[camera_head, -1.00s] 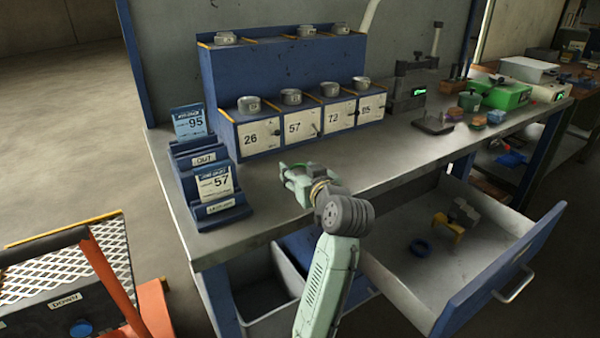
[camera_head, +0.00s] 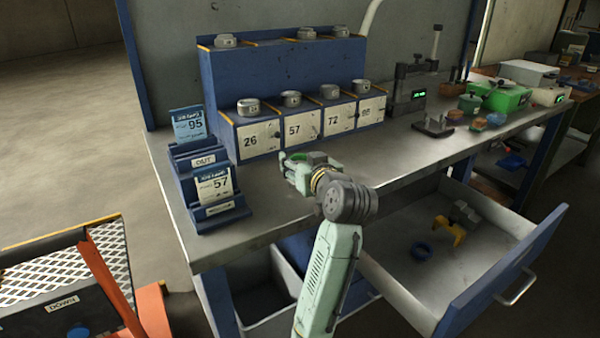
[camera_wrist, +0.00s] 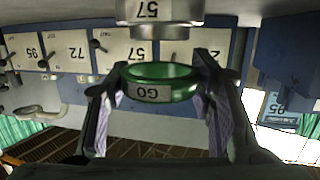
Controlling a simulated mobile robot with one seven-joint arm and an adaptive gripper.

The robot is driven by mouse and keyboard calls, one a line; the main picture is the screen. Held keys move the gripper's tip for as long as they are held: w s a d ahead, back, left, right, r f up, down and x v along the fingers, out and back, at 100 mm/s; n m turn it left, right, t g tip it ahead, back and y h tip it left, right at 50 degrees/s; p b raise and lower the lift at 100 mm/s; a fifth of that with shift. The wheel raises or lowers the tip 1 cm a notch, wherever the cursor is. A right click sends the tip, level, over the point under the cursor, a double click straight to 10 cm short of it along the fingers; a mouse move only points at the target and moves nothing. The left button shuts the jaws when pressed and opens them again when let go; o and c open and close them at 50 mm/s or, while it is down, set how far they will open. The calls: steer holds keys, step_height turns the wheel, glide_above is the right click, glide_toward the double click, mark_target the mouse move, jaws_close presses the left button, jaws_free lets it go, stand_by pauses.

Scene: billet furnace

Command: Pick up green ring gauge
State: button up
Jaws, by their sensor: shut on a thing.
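The green ring gauge (camera_wrist: 160,82) carries a "GO" label and sits between the two fingers of my gripper (camera_wrist: 162,100) in the wrist view. My gripper is shut on it. In the head view my gripper (camera_head: 300,172) is above the workbench, in front of the numbered drawer cabinet; a bit of green shows between its fingers. In the wrist view a grey metal cylinder marked 57 (camera_wrist: 155,22) appears beyond the ring, apart from or touching it, I cannot tell.
The blue cabinet (camera_head: 285,82) has drawers 26, 57, 72 and more, with metal gauges on top. A blue card rack (camera_head: 215,210) stands left. The bench middle is clear.

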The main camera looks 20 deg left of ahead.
steer(key=s+b, duration=0.1)
steer(key=s, duration=0.3)
steer(key=s+d+b, duration=0.1)
steer(key=s+b, duration=0.1)
steer(key=s, duration=0.3)
steer(key=s+r+b, duration=0.1)
steer(key=s, duration=0.4)
steer(key=shift+d, duration=0.35)
steer(key=shift+s+d+r+b, duration=0.1)
steer(key=shift+s+r+b, duration=0.1)
steer(key=shift+s+b, duration=0.5)
steer(key=shift+s+d+r+b, duration=0.15)
steer(key=shift+s+b, duration=0.1)
steer(key=shift+b, duration=0.7)
